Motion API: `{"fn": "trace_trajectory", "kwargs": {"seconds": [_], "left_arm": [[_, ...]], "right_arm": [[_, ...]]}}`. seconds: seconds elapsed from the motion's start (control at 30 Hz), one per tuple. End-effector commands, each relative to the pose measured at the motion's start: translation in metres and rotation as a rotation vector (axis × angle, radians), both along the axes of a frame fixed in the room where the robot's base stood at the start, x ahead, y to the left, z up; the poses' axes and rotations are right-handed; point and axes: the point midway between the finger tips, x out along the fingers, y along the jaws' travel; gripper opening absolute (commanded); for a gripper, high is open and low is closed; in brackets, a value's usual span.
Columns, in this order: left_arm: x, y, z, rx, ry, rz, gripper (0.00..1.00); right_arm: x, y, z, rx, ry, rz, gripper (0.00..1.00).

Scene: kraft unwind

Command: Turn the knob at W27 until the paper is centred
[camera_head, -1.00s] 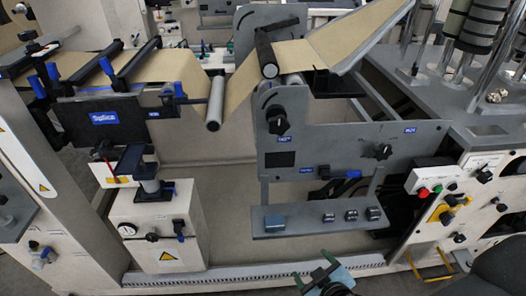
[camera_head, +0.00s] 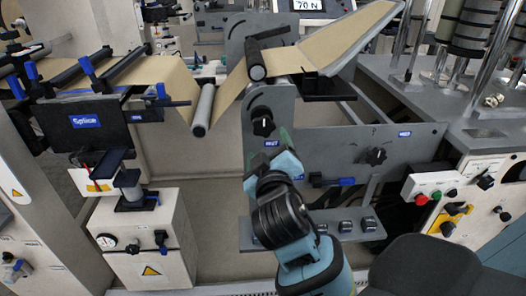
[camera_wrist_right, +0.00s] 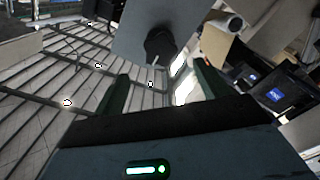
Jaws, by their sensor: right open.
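My left gripper is not in view.
A second black knob (camera_head: 376,156) is on the same plate to the right. A control box (camera_head: 432,186) with red and green buttons is further right. A shelf with small blocks (camera_head: 346,226) lies below the plate. A white cabinet (camera_head: 145,235) stands at left.

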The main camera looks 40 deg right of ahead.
Motion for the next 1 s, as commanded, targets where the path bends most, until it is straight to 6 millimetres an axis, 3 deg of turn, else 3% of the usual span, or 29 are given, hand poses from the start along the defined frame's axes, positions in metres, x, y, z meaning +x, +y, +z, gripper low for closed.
{"fn": "trace_trajectory", "kwargs": {"seconds": [0.57,1.0], "left_arm": [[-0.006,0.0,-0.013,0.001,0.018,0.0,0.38],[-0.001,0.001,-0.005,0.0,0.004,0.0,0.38]], "right_arm": [[0.049,-0.031,-0.001,-0.001,0.001,0.0,0.75],[0.082,-0.05,0.0,0.0,0.0,0.001,0.75]]}}
